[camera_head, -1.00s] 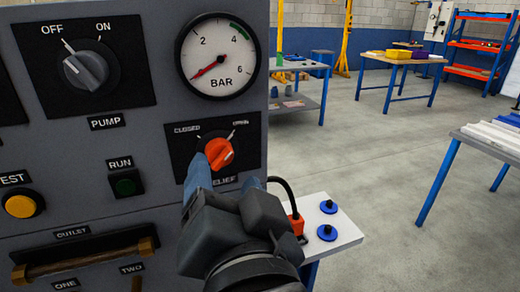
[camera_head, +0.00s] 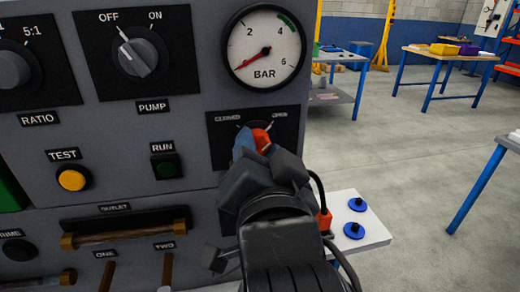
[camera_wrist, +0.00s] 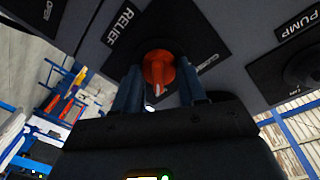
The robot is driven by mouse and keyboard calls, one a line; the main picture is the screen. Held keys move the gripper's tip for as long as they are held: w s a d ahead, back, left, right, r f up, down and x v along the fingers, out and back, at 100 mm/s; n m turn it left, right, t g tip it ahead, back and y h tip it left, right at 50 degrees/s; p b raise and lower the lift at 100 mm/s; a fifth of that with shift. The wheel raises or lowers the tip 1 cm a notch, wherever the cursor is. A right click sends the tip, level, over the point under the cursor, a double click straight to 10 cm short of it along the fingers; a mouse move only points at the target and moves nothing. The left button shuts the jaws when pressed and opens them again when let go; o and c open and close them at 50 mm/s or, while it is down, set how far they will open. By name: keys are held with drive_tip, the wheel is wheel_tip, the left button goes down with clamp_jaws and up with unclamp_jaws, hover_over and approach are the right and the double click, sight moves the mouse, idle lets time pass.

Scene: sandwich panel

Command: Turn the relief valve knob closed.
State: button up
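The orange relief knob (camera_head: 262,140) sits on a black plate on the grey panel, between the CLOSED and OPEN marks. In the wrist view my gripper (camera_wrist: 160,88) is open, with one finger on each side of the knob and small gaps visible. Contact cannot be told.
The pressure gauge (camera_head: 265,48) is above the knob, its red needle near the low end. A small white table (camera_head: 345,215) stands at the panel's right.

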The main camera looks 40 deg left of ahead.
drive_tip(key=c, duration=0.5)
drive_tip(key=shift+c, duration=0.2)
drive_tip(key=shift+n, duration=0.4)
drive_tip(key=n, duration=0.2)
drive_tip(key=shift+n+p, duration=0.35)
drive_tip(key=shift+n, duration=0.05)
drive_tip(key=n, duration=0.4)
drive_tip(key=shift+f+n+y, duration=0.1)
drive_tip(key=shift+n+y, duration=0.2)
drive_tip(key=shift+n, duration=0.1)
drive_tip(key=n+y+b, duration=0.1)
drive_tip(key=n, duration=0.9)
drive_tip(key=shift+f, duration=0.15)
drive_tip(key=shift+n+g+y+b, duration=0.3)
drive_tip(key=shift+n, duration=0.2)
